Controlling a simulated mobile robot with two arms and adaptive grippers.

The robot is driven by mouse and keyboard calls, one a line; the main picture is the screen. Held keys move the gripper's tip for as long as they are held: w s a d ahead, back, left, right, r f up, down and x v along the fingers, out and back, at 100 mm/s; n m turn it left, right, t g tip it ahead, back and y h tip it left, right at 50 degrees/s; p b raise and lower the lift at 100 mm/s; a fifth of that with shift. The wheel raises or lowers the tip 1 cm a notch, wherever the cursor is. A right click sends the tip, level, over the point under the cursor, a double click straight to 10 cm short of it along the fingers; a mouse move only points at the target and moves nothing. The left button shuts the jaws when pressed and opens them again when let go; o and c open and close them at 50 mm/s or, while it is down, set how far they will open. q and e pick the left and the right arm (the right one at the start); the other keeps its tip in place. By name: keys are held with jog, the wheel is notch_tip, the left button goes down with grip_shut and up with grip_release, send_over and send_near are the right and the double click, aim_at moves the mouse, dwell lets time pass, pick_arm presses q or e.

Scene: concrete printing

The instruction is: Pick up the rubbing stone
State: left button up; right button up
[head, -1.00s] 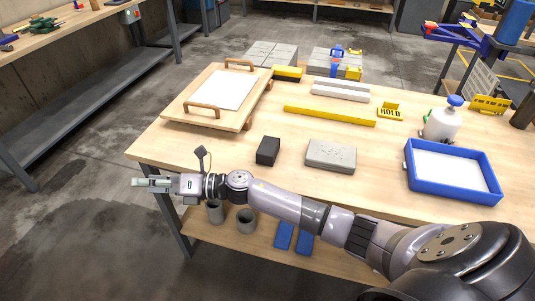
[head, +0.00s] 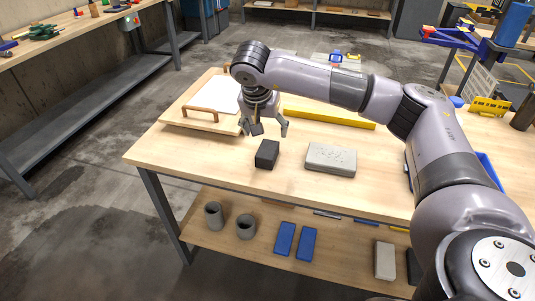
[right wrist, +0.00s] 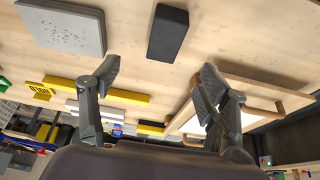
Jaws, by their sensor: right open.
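The rubbing stone, a small dark block (head: 267,154), lies on the wooden table near its front left. It also shows in the right wrist view at the top (right wrist: 168,33), just beyond the fingertips. My right gripper (head: 265,130) hangs above the table, pointing down, just behind and above the dark block. Its two fingers are spread with nothing between them, also in the right wrist view (right wrist: 158,78). It does not touch the block. My left gripper is not in view.
A speckled grey slab (head: 331,159) lies right of the dark block. A wooden board with handles (head: 178,117) lies behind left. A yellow bar (head: 345,120) lies behind. My arm partly hides the blue tray (head: 487,168). The table's front left is clear.

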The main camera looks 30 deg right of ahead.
send_over(267, 148)
jog(key=s+a, duration=0.1)
jog(key=s, duration=0.2)
jog(key=f, duration=0.6)
jog(key=shift+w+a+f, duration=0.2)
jog(key=shift+f, duration=0.05)
jog(key=x, duration=0.2)
jog(key=p+x, duration=0.1)
jog(key=x, duration=0.3)
jog(key=shift+w+a+f, duration=0.2)
jog(key=shift+w+f, duration=0.05)
jog(key=shift+w, duration=0.2)
jog(key=shift+c, duration=0.5)
jog(key=c, duration=1.5)
jog(key=shift+r, duration=0.1)
jog(key=shift+r, duration=0.1)
jog(key=shift+w+r, duration=0.1)
jog(key=shift+r, duration=0.55)
notch_tip(267, 148, up, 19)
jog(key=shift+f+b, duration=0.2)
jog(key=shift+b, duration=0.15)
